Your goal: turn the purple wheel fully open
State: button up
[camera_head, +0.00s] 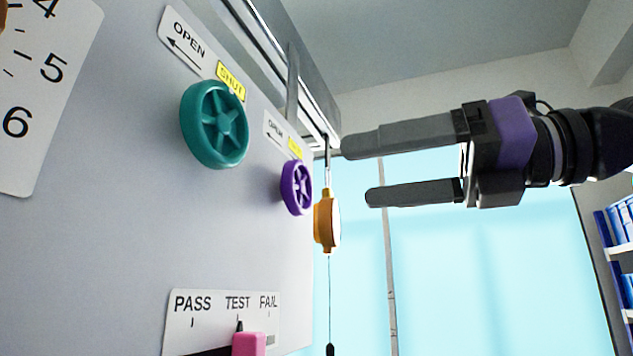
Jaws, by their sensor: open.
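The purple wheel (297,188) is mounted on the grey panel (90,250), near the panel's right edge. It is a small spoked handwheel. Above it is a white label with an arrow (275,130) and a yellow tag (295,148); their small text is hard to read. My gripper (355,172) is to the right of the wheel, with its two grey fingers pointing left towards the panel. The fingers are apart with nothing between them. The gripper appears clear of the wheel.
A larger teal wheel (215,124) is up and left of the purple one, under an OPEN label (186,42) and a SHUT tag (230,80). A pink-tipped lever (248,344) is below. An orange hanging object (327,220) is just right of the purple wheel. Metal rails (285,65) run above.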

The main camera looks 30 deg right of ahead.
aim_at(304, 186)
jog(key=p+x, duration=0.2)
jog(key=x, duration=0.4)
jog(key=shift+w, duration=0.1)
jog(key=shift+w+a+p, duration=0.3)
jog(key=shift+w+a, duration=0.05)
jog(key=shift+w, duration=0.15)
jog(key=c, duration=1.4)
jog(key=shift+o, duration=0.2)
jog(key=shift+f, duration=0.1)
